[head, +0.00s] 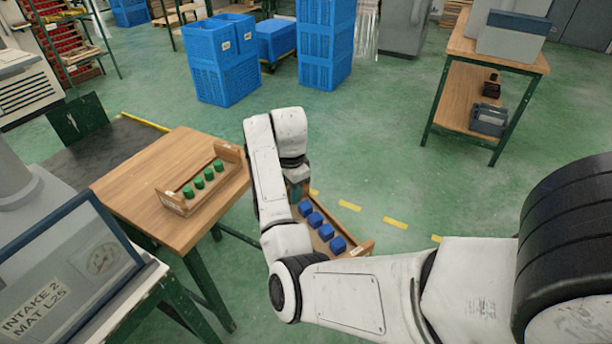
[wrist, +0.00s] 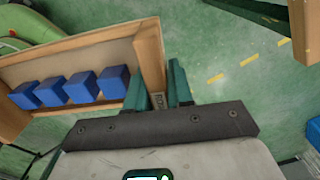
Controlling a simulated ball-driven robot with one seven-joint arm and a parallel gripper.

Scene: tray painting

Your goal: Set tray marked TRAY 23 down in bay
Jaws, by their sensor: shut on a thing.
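A wooden tray (head: 368,247) with a row of several blue cubes hangs in the air over the green floor, right of a wooden table. It also shows in the wrist view (wrist: 70,52), at left. My gripper (head: 296,187) is shut on the tray's end wall. In the wrist view its green fingers (wrist: 157,82) stand on either side of that wall. A small label sits by the fingers, but I cannot read its number. My arm hides part of the tray in the head view. I cannot pick out a marked bay.
The wooden table (head: 150,215) bears another tray (head: 172,203) with several green cylinders; its front surface is bare. A sloped INTAKE 2 panel (head: 70,265) stands at lower left. Blue crates (head: 222,75) and a wooden workbench (head: 470,100) stand farther back. Open floor lies between.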

